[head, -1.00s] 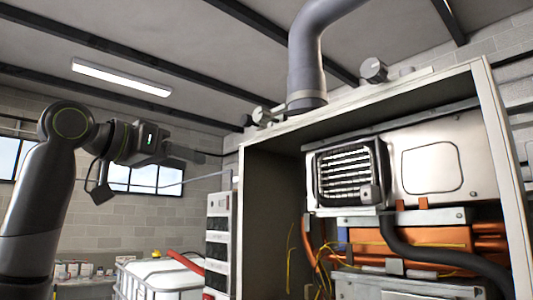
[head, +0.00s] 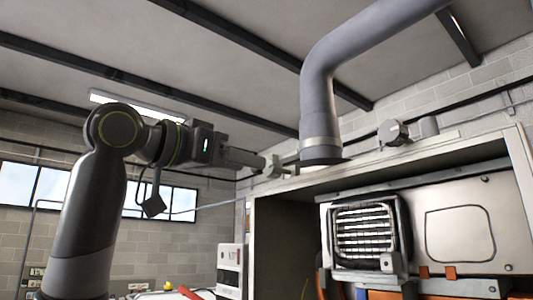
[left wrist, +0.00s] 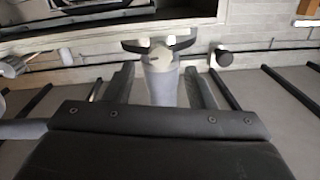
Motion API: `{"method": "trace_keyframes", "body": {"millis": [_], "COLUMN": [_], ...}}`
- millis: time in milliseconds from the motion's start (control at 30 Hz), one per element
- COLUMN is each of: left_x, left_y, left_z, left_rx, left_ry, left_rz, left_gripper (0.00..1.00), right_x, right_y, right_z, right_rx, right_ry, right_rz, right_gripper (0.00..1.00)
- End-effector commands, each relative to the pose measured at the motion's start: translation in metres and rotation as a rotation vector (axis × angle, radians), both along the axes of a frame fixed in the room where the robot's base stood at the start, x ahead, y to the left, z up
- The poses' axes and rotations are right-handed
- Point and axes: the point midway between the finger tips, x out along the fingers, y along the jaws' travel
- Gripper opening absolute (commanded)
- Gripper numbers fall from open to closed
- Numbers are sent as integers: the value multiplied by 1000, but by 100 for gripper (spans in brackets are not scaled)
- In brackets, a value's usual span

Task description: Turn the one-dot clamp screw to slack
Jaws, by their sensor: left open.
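My left gripper (head: 258,160) reaches in from the left above the cabinet top. It is open, its tips close to a pale winged clamp screw (head: 274,166) left of the grey vent pipe's base. In the left wrist view the open jaws (left wrist: 160,85) stand apart, and the winged screw (left wrist: 158,46) shows beyond and between them; they do not visibly hold it. Another round knob (head: 392,133) is right of the pipe. Dot marks are too small to read, so I cannot tell which screw has one dot. My right gripper is not in view.
The grey vent pipe (head: 320,105) rises from the cabinet top and bends right. The open cabinet (head: 285,230) has a grille unit (head: 365,232) inside. A white panel (head: 229,270) stands at its left. Free air surrounds my left arm below the ceiling beams.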

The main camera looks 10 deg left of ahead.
Motion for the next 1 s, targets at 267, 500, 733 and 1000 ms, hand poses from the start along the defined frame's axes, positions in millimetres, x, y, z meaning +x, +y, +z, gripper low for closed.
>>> {"method": "trace_keyframes", "body": {"millis": [267, 500, 733, 1000], "left_x": [35, 46, 46, 46], "left_y": [-32, -42, -42, -42], "left_z": [3, 0, 0, 0], "left_rx": [0, -1, -1, -2], "left_ry": [3, 1, 1, 0], "left_rz": [-2, 0, 1, 1], "left_gripper": [50, 50, 50, 20], "right_x": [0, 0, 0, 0], "right_y": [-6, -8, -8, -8], "right_z": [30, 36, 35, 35], "right_rx": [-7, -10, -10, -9], "right_ry": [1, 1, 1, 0], "right_rz": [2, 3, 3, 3], "right_gripper": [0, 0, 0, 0]}}
